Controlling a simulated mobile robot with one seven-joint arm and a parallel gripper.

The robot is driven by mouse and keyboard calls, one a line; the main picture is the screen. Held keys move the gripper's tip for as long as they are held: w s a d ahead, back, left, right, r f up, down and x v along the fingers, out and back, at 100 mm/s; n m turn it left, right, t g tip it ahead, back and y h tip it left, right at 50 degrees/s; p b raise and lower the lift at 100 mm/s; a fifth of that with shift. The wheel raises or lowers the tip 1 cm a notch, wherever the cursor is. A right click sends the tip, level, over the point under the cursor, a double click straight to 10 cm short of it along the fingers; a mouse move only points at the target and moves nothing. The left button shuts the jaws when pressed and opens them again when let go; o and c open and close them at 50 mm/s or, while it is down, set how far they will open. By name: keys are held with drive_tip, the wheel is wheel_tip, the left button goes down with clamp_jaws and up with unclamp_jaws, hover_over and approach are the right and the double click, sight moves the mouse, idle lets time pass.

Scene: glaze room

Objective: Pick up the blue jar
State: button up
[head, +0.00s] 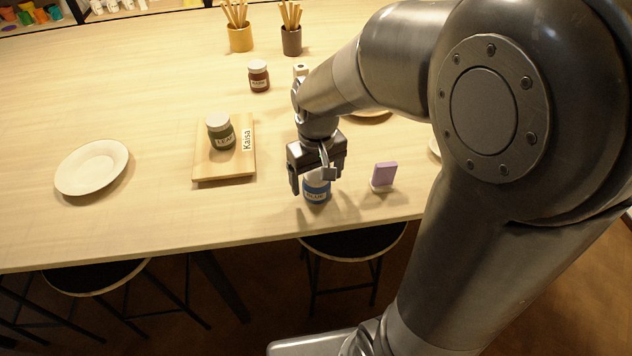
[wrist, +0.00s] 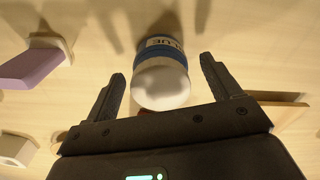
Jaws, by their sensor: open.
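The blue jar (head: 316,190) stands near the front edge of the table, with a white lid and a label reading BLUE. My gripper (head: 318,178) is open just above and around its upper part in the head view, hiding much of its lid. In the wrist view the jar (wrist: 163,75) lies between and slightly beyond the two open fingers of my gripper (wrist: 160,80), with a gap on each side.
A purple block (head: 384,175) stands right of the jar. A wooden board (head: 207,166) marked Kaisa holds a dark green jar (head: 220,132) to the left. A red-brown jar (head: 259,77) stands farther back. A white plate (head: 91,167) lies far left. Stools are below the front edge.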

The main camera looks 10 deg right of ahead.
drive_tip(key=shift+f, duration=1.2)
drive_tip(key=c, duration=1.2)
drive_tip(key=shift+w+r, duration=0.1)
drive_tip(key=shift+r, duration=0.1)
